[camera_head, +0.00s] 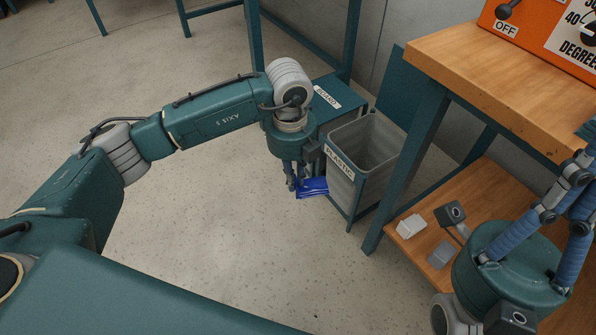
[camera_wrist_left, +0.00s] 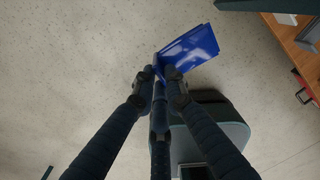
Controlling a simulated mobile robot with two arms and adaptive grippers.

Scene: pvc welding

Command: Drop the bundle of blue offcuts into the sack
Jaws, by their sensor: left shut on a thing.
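My left gripper (camera_head: 293,185) is shut on the bundle of blue offcuts (camera_head: 315,188). It hangs over open floor, just left of and in front of the sack's stand. The wrist view shows the bundle (camera_wrist_left: 193,47) pinched between the fingertips of my left gripper (camera_wrist_left: 165,75), sticking out to the right. The sack (camera_head: 375,150) is a grey open-topped liner in a teal frame with a label reading PLASTIC. The bundle is outside the sack. My right gripper (camera_head: 575,200) is at the right edge by the workbench; its fingertips are cut off or unclear.
A teal box (camera_head: 335,92) with a second label stands behind the sack. A wooden workbench (camera_head: 465,45) with a lower shelf (camera_head: 455,195) stands at right, holding an orange machine (camera_head: 545,35) above and small grey blocks (camera_head: 440,254) below. The floor at left is clear.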

